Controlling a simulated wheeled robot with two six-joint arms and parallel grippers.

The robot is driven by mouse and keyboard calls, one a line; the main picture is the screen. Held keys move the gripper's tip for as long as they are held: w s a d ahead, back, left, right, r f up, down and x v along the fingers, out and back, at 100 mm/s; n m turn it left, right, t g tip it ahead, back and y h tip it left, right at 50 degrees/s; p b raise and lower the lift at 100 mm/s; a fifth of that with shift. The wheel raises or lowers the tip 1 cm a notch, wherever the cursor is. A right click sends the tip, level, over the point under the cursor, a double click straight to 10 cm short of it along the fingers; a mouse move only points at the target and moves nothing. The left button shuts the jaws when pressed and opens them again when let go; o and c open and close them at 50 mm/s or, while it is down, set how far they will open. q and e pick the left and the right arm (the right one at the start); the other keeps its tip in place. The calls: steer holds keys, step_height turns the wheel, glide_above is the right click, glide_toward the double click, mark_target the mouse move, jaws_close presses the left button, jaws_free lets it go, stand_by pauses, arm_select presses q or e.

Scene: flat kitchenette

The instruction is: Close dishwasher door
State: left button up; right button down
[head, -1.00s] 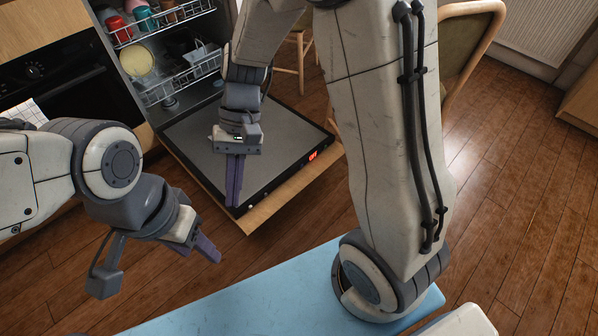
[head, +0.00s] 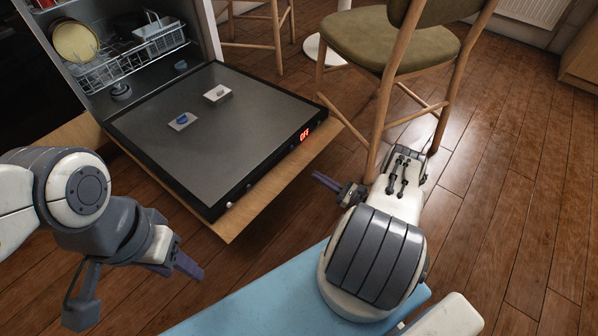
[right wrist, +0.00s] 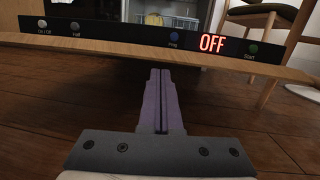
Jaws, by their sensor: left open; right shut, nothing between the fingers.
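The dishwasher door (head: 215,130) is folded down open, its dark inner face up and its wooden front panel underneath. Its edge strip with the red OFF display (right wrist: 212,43) runs across the upper right wrist view. My right gripper (head: 326,181) is shut and empty, low beside the right front corner of the door. In the right wrist view its purple fingers (right wrist: 160,88) point under the door's edge; contact cannot be told. My left gripper (head: 138,288) is open and empty, in front of the door at the lower left.
A dish rack (head: 125,58) with dishes is inside the dishwasher. A chair with a green seat (head: 400,42) stands close to the right of the door and my right arm. A light blue surface (head: 250,300) lies in front. Wooden floor (head: 500,190) is free at right.

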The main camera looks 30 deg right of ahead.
arm_select(q)
steer(key=f+b, duration=0.3)
steer(key=f, duration=0.1)
steer(key=shift+w, duration=0.25)
arm_select(e)
steer(key=w+a+m+t+h, duration=0.1)
steer(key=w+a, duration=0.1)
steer(key=w, duration=0.6)
steer(key=shift+f+m+h, duration=0.25)
steer(key=shift+m+h, duration=0.05)
steer(key=shift+h, duration=0.1)
steer(key=shift+r, duration=0.1)
